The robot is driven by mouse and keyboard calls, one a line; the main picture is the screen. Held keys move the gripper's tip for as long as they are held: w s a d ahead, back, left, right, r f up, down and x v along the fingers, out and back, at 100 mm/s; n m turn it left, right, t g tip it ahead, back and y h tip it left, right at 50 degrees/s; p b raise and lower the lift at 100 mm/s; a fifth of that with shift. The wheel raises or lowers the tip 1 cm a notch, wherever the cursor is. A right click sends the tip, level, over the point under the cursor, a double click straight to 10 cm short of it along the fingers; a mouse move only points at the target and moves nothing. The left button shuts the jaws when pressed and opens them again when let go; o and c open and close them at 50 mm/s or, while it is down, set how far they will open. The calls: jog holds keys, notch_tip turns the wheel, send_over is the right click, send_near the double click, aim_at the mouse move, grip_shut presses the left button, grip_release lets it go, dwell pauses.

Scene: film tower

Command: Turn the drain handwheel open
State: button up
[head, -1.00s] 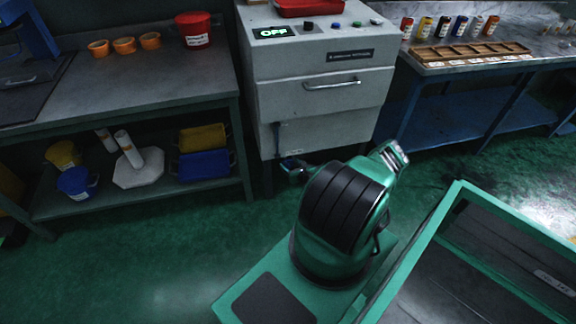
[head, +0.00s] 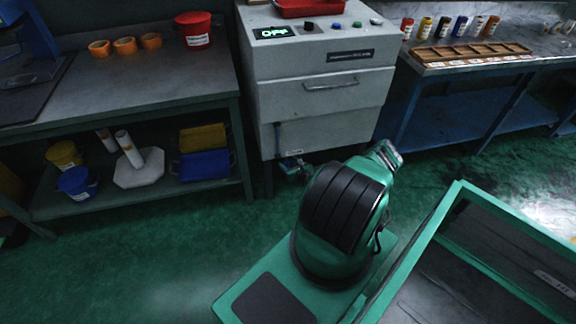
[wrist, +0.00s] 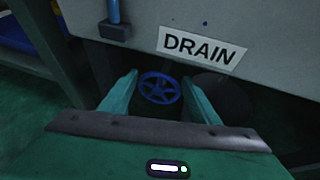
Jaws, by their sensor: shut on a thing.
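The drain handwheel (wrist: 160,88) is a small blue spoked wheel under the machine's lower edge, just below the white DRAIN label (wrist: 202,47) in the wrist view. My gripper (wrist: 160,78) has its two teal fingers on either side of the wheel and is shut on its rim. The exact contact points are hard to see in the dark. In the head view, a small bluish part below the machine (head: 325,85) marks the wheel area, and my arm hides part of the view there. How far the wheel is turned cannot be told.
A blue pipe (wrist: 114,18) with a dark end hangs left of the label. A bench with a lower shelf (head: 120,195) stands at the left, a blue-framed table (head: 470,105) at the right. The machine's display (head: 274,32) reads OFF.

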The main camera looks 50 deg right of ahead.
jog(key=n+h, duration=0.1)
jog(key=a+n+g+h, duration=0.1)
jog(key=n, duration=0.1)
jog(key=w+n+g+h, duration=0.1)
jog(key=n, duration=0.1)
jog(key=shift+a+f+h, duration=0.25)
jog(key=shift+h, duration=0.15)
jog(key=n, duration=0.1)
jog(key=n+h, duration=0.1)
jog(key=n+g+h, duration=0.1)
jog(key=shift+w+a+f, duration=0.2)
jog(key=shift+a+f, duration=0.1)
jog(key=shift+f, duration=0.05)
jog(key=shift+c, duration=0.2)
jog(key=shift+a+f+n+g+h, duration=0.1)
jog(key=shift+f+n+g+h, duration=0.1)
jog(key=shift+n+h, duration=0.45)
jog(key=shift+a+f+n+g+h, duration=0.1)
jog(key=shift+f+n+h, duration=0.2)
jog(key=shift+n, duration=0.55)
jog(key=shift+r, duration=0.1)
jog(key=o, duration=0.8)
